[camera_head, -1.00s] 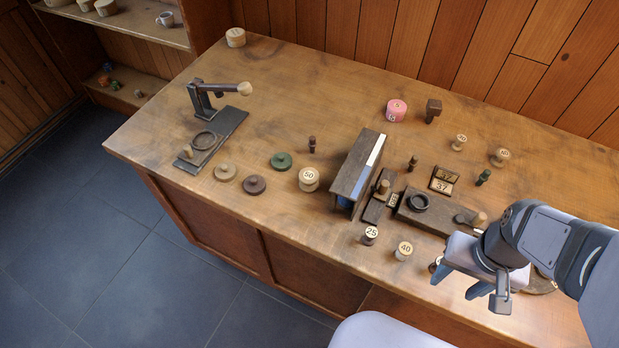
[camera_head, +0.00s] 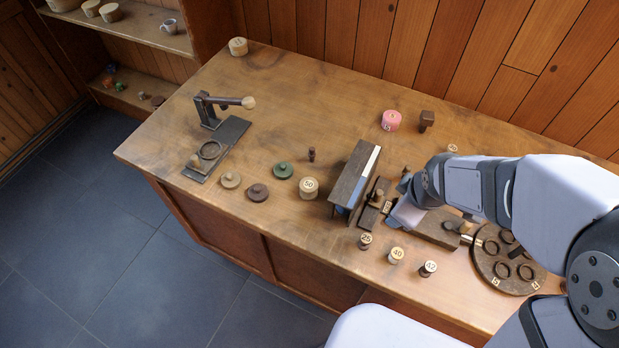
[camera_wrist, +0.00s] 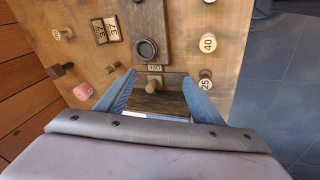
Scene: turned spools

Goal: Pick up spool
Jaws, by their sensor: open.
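Several small turned spools stand on the wooden bench. In the head view, spools numbered 25 (camera_head: 365,241), 40 (camera_head: 396,254) and 42 (camera_head: 428,268) stand near the front edge. In the wrist view, 40 (camera_wrist: 208,43) and 25 (camera_wrist: 205,83) are right of my fingers, and a pale-topped spool (camera_wrist: 62,34) is at upper left. My gripper (camera_wrist: 160,76) is open and empty. A tan turned peg (camera_wrist: 154,82) on a dark block shows between its fingers, by a small number label (camera_wrist: 154,68). In the head view my gripper (camera_head: 400,208) is partly hidden by my arm.
A dark upright stand (camera_head: 352,178) is just left of my gripper. A round dark board with rings (camera_head: 507,262) lies at right. A pink spool (camera_head: 391,120) and dark block (camera_head: 426,120) stand behind. A lever press (camera_head: 215,145) is at left.

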